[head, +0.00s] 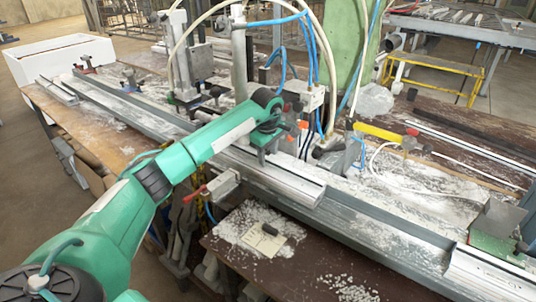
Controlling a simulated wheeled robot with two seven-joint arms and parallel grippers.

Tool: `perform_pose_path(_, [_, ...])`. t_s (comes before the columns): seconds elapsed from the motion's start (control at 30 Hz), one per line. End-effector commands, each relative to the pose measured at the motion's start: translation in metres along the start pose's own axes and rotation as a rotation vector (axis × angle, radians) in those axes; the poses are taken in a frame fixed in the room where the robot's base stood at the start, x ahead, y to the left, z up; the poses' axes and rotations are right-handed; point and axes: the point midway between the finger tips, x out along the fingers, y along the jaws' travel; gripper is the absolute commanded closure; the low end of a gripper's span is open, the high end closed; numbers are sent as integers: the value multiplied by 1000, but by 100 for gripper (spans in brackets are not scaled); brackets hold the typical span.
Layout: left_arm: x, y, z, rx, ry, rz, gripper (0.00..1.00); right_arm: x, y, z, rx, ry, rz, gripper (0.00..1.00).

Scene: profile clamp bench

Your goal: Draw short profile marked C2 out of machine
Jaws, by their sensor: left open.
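A short white profile (290,182) lies lengthwise in the grey rail of the clamp machine (345,215), its near end at the picture's middle. No C2 mark is readable on it. My left arm reaches in from the lower left. My left gripper (262,153) is open, pointing down at the profile's far part, beside the machine's clamp. I cannot tell whether its fingers touch the profile. The far part of the profile is hidden behind my arm and gripper. My right gripper is not in view.
Upright machine posts (239,60) with blue and white hoses stand just behind the gripper. A red-handled clamp (222,185) sits on the front side. A white plate (264,238) lies among chips on the brown bench. Another white profile (490,275) is at lower right.

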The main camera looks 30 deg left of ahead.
Motion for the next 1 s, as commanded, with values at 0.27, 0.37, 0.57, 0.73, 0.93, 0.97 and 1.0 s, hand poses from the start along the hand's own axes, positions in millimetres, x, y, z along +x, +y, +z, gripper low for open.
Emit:
perform_pose_path(0.27, [-51,1,-1,0,3,7,54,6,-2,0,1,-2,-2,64])
perform_pose_path(0.37, [-76,1,-1,0,2,6,54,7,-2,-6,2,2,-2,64])
perform_pose_path(0.57, [-113,0,0,0,1,3,54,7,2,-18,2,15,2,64])
perform_pose_path(0.73, [-129,0,0,0,1,1,54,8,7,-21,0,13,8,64])
perform_pose_path(0.93, [-134,0,0,0,1,0,54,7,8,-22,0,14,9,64])
perform_pose_path(0.97, [-134,0,0,0,1,0,54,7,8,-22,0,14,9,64])
perform_pose_path(1.0, [-134,0,0,0,1,0,54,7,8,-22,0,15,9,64])
